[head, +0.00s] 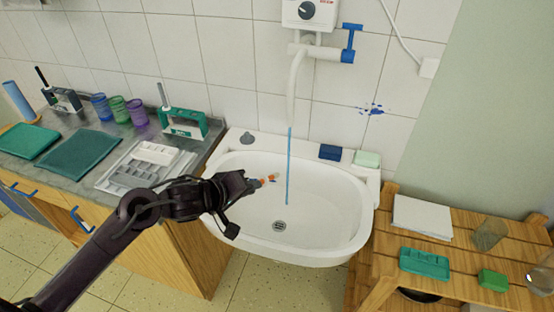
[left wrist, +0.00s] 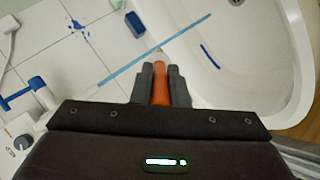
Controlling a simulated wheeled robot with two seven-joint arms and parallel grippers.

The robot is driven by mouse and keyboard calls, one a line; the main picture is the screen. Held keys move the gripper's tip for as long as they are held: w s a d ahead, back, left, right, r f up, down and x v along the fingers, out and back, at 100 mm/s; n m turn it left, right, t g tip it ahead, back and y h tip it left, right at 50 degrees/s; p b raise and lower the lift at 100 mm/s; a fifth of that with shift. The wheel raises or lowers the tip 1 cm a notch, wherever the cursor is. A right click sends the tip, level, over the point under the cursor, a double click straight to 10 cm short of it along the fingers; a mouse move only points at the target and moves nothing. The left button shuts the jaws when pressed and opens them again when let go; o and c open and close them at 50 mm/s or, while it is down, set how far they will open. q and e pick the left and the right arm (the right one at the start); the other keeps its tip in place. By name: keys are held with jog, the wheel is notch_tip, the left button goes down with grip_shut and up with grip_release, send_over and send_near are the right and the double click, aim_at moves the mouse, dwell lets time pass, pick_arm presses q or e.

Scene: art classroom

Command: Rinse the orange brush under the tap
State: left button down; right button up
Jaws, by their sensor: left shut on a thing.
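My left gripper (head: 250,187) reaches over the left part of the white sink (head: 335,240). In the left wrist view the brush (left wrist: 160,85) sits between the two dark fingers. A blue stream of water (head: 289,165) runs from the white tap (head: 296,85) down into the basin. In the head view the brush is a little left of the stream, apart from it. The blue tap lever (head: 351,40) is at the upper right. My right gripper is not in view.
A dark blue sponge (head: 330,152) and a pale green soap (head: 367,158) lie on the sink's back rim, with a grey stopper (head: 247,138) at left. A counter with trays and cups is left; a wooden shelf (head: 455,265) is right.

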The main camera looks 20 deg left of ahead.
pick_arm(q)
jog(key=p+v, duration=0.2)
jog(key=v, duration=0.1)
jog(key=p+v, duration=0.2)
jog(key=shift+s+d+r, duration=0.15)
jog(key=shift+s+d, duration=0.15)
dwell(0.5)
